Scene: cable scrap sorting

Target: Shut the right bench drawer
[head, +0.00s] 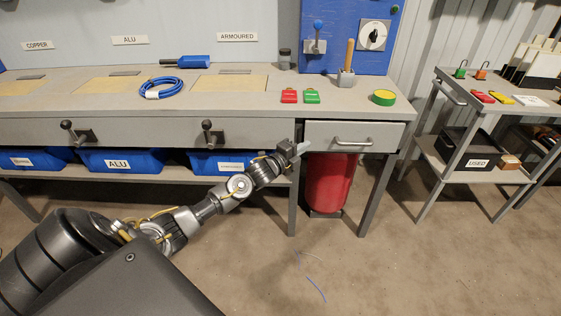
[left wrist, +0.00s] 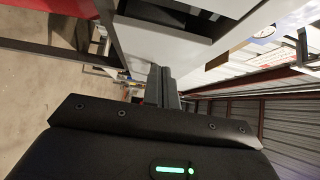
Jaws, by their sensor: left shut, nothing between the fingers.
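The right bench drawer (head: 325,131) is a light grey front with a bar handle (head: 353,142), under the right end of the bench. In the head view its front looks flush or nearly flush with the bench; I cannot tell if a small gap remains. My left gripper (head: 302,148) is shut and empty, at the drawer's lower left corner. I cannot tell whether it touches the front. In the left wrist view its closed fingers (left wrist: 163,86) point away below a pale panel with a dark recess. My right gripper is not in view.
A red cylinder (head: 331,182) stands under the drawer. The bench legs (head: 378,195) flank it. Two dark clamp-like fittings (head: 212,134) stick out of the bench front, with blue bins (head: 120,161) below. A side table (head: 470,174) stands at right. The floor in front is mostly clear.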

